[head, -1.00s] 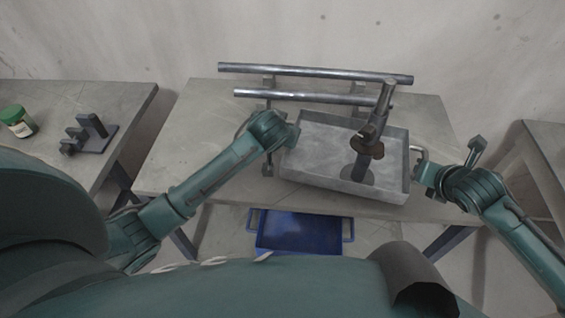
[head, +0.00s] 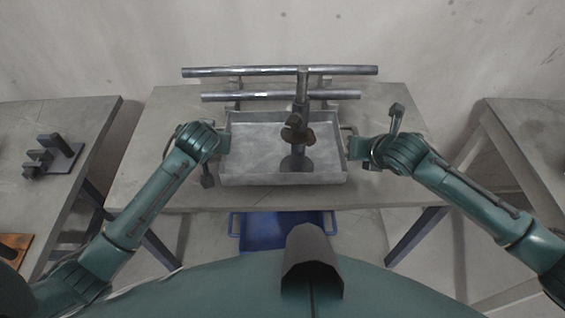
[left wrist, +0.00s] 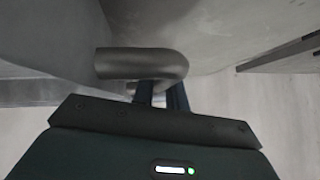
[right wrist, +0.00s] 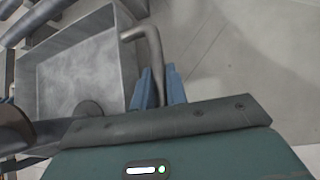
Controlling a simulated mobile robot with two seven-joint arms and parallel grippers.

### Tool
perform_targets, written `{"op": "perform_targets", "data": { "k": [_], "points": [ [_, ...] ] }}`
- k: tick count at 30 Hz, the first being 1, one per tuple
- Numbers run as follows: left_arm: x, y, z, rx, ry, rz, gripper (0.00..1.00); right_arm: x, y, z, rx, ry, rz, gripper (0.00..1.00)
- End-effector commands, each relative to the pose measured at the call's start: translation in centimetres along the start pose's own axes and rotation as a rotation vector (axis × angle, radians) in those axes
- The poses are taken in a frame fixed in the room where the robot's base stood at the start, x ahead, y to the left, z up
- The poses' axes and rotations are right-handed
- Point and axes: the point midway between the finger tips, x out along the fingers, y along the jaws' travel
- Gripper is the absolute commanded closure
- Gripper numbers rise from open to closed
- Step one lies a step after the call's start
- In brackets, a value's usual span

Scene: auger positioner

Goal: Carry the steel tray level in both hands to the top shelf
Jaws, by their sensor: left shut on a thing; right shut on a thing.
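The steel tray (head: 235,178) is a shallow grey open box, roughly level, over the middle table in the head view. My left gripper (head: 222,142) is shut on its left handle, a bent grey bar that fills the left wrist view (left wrist: 145,64). My right gripper (head: 352,147) is shut on the right handle, seen between blue fingers in the right wrist view (right wrist: 152,65). A dark metal post with a round collar (head: 302,95) rises within the tray's outline and seems to stand in it. I cannot make out a top shelf, nor the gap under the tray.
Two steel bars (head: 270,71) lie across supports behind the tray. Side tables stand left (head: 85,125) and right (head: 530,125); the left one holds a dark pegged fixture (head: 55,155).

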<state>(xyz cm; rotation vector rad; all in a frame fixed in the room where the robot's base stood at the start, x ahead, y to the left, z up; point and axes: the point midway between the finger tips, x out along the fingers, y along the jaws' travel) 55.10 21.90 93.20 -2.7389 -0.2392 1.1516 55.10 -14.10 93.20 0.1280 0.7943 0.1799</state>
Motion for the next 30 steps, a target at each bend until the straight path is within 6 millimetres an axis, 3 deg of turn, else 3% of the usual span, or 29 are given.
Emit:
{"op": "perform_targets", "data": {
  "k": [8,30],
  "points": [
    [0.1,0.1,-0.1,-0.001,0.007,0.002,1.00,0.1,0.2,0.1,0.000,-0.009,0.006,1.00],
    [2.7,0.9,2.5,-0.001,0.007,0.002,1.00,2.7,-0.5,-2.5,0.000,-0.009,0.006,1.00]
  ]
}}
